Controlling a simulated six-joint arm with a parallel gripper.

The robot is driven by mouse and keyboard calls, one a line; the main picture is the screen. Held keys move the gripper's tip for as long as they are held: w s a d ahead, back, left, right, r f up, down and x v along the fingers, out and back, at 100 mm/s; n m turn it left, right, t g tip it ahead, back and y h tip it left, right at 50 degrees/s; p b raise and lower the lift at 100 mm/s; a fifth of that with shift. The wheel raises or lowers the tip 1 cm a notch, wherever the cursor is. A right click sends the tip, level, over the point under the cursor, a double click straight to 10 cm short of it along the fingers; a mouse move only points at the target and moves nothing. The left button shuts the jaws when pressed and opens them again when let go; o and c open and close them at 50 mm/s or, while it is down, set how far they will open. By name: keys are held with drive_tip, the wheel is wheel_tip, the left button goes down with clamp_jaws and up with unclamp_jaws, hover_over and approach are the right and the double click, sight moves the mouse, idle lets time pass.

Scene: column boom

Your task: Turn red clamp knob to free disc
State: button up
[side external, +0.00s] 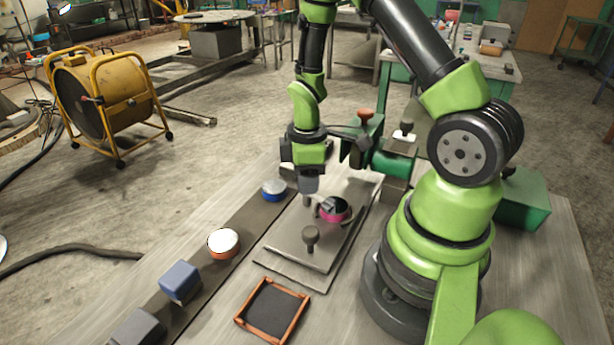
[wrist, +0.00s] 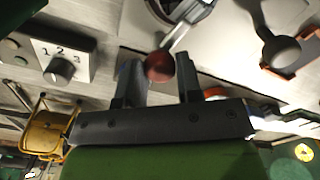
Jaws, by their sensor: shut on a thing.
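The red clamp knob (wrist: 159,66) is a round ball on the end of a metal lever in the wrist view. The lever runs from it up and right to the disc. My gripper (wrist: 160,82) is shut on the knob, one finger on each side. In the side view my gripper (side external: 307,198) points down at the plate, just left of the disc, and hides the knob. The disc (side external: 343,210) has a pink rim and a dark metal piece across its top. Only part of the disc area shows at the top of the wrist view.
A grey post knob (side external: 310,235) stands on the plate (side external: 285,255) in front. A dark strip at left holds a blue disc (side external: 274,188), an orange disc with white top (side external: 223,240) and a blue block (side external: 180,280). An orange-edged tray (side external: 272,310) lies in front.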

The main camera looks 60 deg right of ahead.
drive_tip(key=m, duration=0.4)
drive_tip(key=shift+m, duration=0.3)
drive_tip(key=m, duration=0.3)
drive_tip(key=shift+m, duration=0.3)
drive_tip(key=m, duration=0.3)
drive_tip(key=shift+m, duration=2.1)
drive_tip(key=o, duration=0.9)
drive_tip(key=shift+o, duration=0.2)
drive_tip(key=shift+r, duration=0.1)
